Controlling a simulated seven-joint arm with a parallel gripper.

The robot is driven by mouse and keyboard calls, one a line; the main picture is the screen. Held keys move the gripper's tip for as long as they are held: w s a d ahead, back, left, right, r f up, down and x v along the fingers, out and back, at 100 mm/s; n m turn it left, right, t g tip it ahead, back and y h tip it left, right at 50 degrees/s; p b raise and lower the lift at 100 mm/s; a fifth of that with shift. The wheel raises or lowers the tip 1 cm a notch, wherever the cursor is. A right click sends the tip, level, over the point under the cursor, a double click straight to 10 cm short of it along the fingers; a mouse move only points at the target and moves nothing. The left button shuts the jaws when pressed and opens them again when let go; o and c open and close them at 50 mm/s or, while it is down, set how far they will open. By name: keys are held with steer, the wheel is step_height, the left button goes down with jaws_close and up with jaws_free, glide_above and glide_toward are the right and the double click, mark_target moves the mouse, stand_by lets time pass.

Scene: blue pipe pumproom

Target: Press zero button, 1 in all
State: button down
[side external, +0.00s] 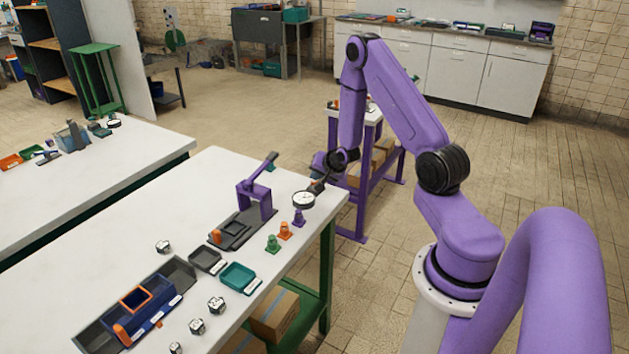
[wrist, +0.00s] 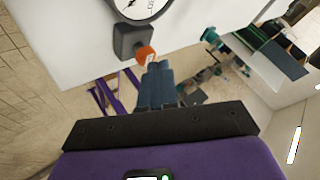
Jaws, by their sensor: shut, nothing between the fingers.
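In the side view my gripper (side external: 319,184) is beside the gauge, and the orange piece cannot be made out.
Small purple (side external: 299,218), orange (side external: 285,231) and green (side external: 272,244) pieces stand near the gauge. A purple lever device (side external: 254,200) is to its left. A green tray (side external: 239,277) and a dark tray (side external: 207,260) lie nearer the camera. A purple-legged stand (side external: 359,205) is behind.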

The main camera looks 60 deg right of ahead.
steer(key=shift+f, duration=0.5)
stand_by(0.6)
steer(key=shift+r, duration=1.35)
steer(key=shift+r, duration=2.5)
steer(key=shift+a, duration=0.1)
